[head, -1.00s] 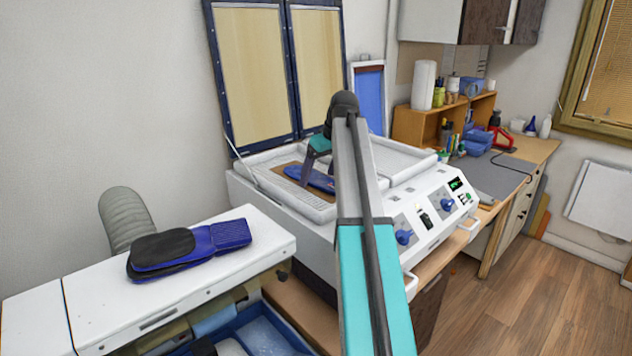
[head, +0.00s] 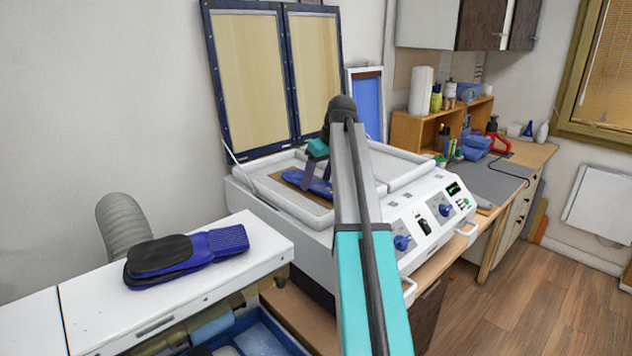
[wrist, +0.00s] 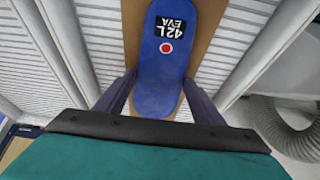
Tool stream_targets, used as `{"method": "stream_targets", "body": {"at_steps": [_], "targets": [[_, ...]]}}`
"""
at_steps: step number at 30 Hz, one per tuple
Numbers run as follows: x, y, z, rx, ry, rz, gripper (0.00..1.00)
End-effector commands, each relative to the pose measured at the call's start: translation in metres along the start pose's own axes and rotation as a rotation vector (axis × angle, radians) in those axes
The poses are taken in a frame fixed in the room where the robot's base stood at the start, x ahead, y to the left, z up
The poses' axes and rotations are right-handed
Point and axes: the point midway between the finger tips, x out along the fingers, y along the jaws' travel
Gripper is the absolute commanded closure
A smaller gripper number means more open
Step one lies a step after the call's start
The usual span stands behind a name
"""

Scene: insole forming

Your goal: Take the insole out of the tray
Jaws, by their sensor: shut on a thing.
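The blue insole (head: 318,186) lies over a brown board (head: 290,179) in the white tray (head: 262,187) of the machine. In the wrist view the insole (wrist: 163,60) shows a black label reading "42L EVA" and a red dot ringed in white. My gripper (head: 318,185) is down in the tray at the insole. In the wrist view its two dark fingers (wrist: 157,98) stand on either side of the insole's near end and are shut on it. My arm hides part of the tray's right side in the head view.
The machine's framed lid (head: 268,75) stands open behind the tray. Knobs and a display (head: 453,188) are on its front panel. A white bench (head: 200,300) at the left holds a black and blue insole pair (head: 185,252). A cluttered workbench (head: 480,175) stands at the right.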

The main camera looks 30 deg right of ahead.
Motion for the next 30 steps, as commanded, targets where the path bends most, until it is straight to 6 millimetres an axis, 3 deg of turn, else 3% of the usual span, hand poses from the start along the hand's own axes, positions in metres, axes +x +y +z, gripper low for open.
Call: {"method": "stream_targets", "body": {"at_steps": [15, 30], "targets": [[-0.028, 0.001, -0.013, 0.0, 0.002, 0.001, 0.59], [-0.045, -0.036, 0.021, -0.001, 0.002, 0.001, 0.59]]}}
